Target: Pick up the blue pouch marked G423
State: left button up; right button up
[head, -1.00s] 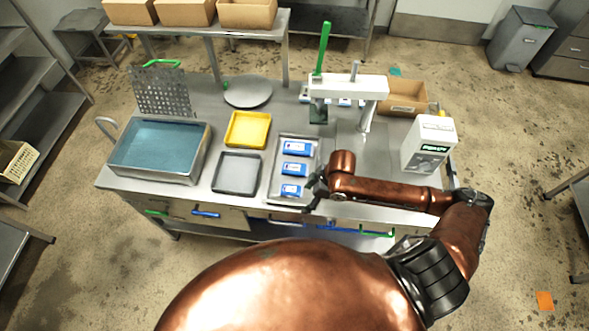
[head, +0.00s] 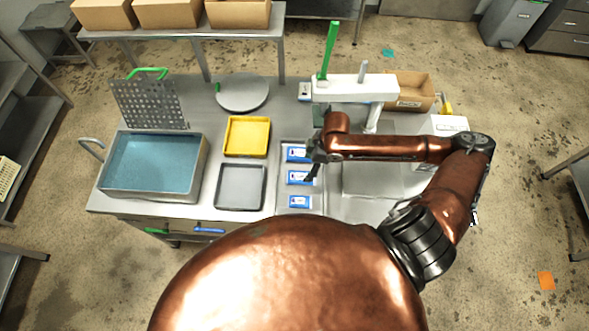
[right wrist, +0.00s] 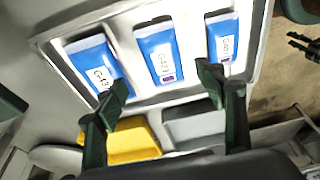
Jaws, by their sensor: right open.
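Three blue-and-white pouches lie in a row in a metal tray (head: 285,207): far (head: 297,153), middle (head: 300,178) and near (head: 300,202). In the right wrist view they run left (right wrist: 97,66), middle (right wrist: 160,53) and right (right wrist: 223,40). Their labels start with G4, but the last digits are too blurred to tell which is G423. My right gripper (head: 313,170) is over the tray by the far and middle pouches. In the right wrist view its fingers (right wrist: 162,88) are wide apart with nothing between them. My left gripper is not seen.
Left of the pouch tray are a yellow tray (head: 247,137), a grey tray (head: 240,187) and a water-filled basin (head: 150,163). A white press-like device with a green lever (head: 328,50) stands behind the gripper. A cardboard box (head: 412,90) is at the back right.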

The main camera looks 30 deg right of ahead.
aim_at(302, 177)
jog(key=shift+a+f, duration=0.1)
jog(key=shift+f, duration=0.4)
jog(key=shift+a+f, duration=0.3)
jog(key=shift+f, duration=0.3)
jog(key=shift+a+f, duration=0.3)
jog(key=shift+f, duration=0.25)
jog(key=x, duration=0.2)
jog(key=shift+w+a+f+p, duration=0.15)
jog(key=shift+w+f+p, duration=0.1)
jog(key=shift+f+p, duration=0.1)
jog(key=shift+f, duration=0.55)
jog(key=c, duration=1.2)
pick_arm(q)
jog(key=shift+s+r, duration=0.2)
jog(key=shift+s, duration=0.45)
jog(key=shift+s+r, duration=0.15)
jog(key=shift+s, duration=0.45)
pick_arm(e)
jog(key=shift+c, duration=0.5)
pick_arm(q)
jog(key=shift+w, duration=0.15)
pick_arm(e)
jog(key=shift+r, duration=0.1)
